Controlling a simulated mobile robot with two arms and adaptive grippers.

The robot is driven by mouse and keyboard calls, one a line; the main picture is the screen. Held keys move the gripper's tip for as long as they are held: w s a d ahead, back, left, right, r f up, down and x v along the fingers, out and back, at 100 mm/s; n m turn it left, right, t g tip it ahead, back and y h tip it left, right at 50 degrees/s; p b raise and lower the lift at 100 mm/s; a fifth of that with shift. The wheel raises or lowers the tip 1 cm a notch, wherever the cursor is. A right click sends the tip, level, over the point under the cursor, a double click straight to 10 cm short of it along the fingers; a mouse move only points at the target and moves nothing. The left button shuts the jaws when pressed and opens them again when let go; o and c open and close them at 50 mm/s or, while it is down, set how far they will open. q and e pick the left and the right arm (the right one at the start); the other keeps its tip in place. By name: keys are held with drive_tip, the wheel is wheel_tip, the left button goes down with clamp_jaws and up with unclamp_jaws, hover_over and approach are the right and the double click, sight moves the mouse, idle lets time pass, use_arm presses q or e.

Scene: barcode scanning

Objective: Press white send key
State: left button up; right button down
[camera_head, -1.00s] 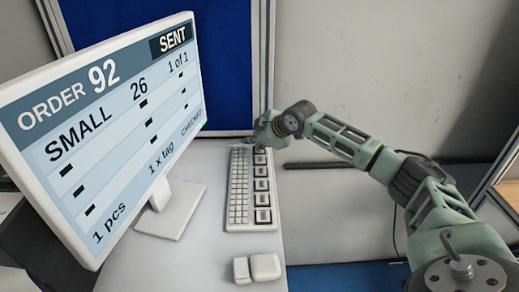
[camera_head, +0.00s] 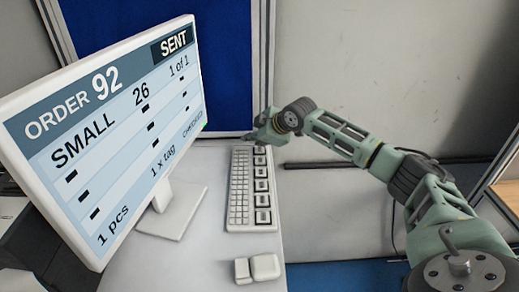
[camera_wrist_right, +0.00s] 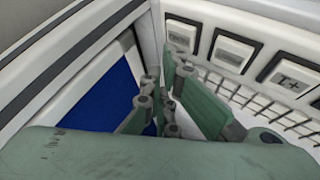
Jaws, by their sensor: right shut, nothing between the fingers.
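The keyboard (camera_head: 241,190) lies on the white desk, with a column of large white keys in dark frames along its right side. The white send key cannot be picked out by its label in the head view. My right gripper (camera_head: 250,138) is shut and empty at the far end of the keyboard, beyond the top large key (camera_head: 260,150). In the right wrist view the gripper (camera_wrist_right: 166,100) is beside the keyboard's end, with large keys (camera_wrist_right: 231,52) close by. Contact with a key cannot be told. My left gripper is out of view.
A monitor (camera_head: 120,130) at the left shows order 92 and "SENT". A white mouse-like object (camera_head: 264,267) lies near the keyboard's near end. A blue panel (camera_head: 213,70) stands behind the desk. Bare desk (camera_head: 185,262) lies left of the keyboard's near end.

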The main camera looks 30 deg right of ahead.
sight(255, 151)
wheel_tip(255, 151, up, 5)
drive_tip(key=p, duration=0.4)
drive_tip(key=shift+p, duration=0.3)
idle(0.6)
